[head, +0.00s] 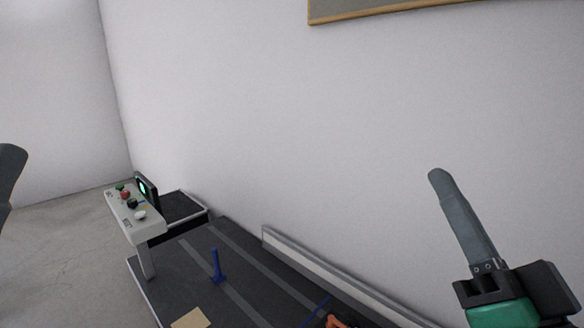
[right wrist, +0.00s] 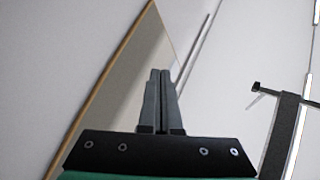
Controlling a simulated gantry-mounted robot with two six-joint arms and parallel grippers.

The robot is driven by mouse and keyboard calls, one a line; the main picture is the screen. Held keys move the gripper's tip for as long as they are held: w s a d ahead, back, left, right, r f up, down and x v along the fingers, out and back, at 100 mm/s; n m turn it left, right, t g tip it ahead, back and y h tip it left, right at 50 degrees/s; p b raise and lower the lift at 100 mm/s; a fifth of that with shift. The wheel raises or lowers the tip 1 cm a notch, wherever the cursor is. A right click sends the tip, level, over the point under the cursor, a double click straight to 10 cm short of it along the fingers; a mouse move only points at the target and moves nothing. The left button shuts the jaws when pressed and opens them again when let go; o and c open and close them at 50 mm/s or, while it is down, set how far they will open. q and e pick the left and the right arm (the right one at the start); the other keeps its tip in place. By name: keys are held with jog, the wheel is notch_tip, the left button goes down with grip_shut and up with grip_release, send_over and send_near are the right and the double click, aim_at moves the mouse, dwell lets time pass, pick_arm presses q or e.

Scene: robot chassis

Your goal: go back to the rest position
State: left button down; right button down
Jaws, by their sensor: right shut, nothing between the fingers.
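My right gripper (head: 438,175) is raised at the right of the head view, in front of the bare white wall. Its grey fingers point up and lie together, with nothing between them. In the right wrist view the two fingers (right wrist: 160,75) also stand side by side, closed and empty. My left gripper cannot be made out in the head view.
A control panel (head: 140,228) with coloured buttons stands at the lower left. A dark platform (head: 200,260) holds a blue upright piece (head: 216,266) and a tan square (head: 190,319). A wood-framed board (head: 335,14) hangs above. A dark shape (head: 8,178), unclear, is cut by the left edge.

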jog(key=s+d+r+n+t, duration=0.1)
jog(key=s+r+n+t, duration=0.15)
jog(key=s, duration=0.25)
jog(key=s+r+n+t, duration=0.1)
jog(key=s+r, duration=0.2)
jog(key=s, duration=0.2)
notch_tip(320, 180, up, 31)
jog(key=n+p, duration=0.2)
jog(key=p, duration=2.9)
jog(key=shift+w+h, duration=0.25)
jog(key=shift+h, duration=0.05)
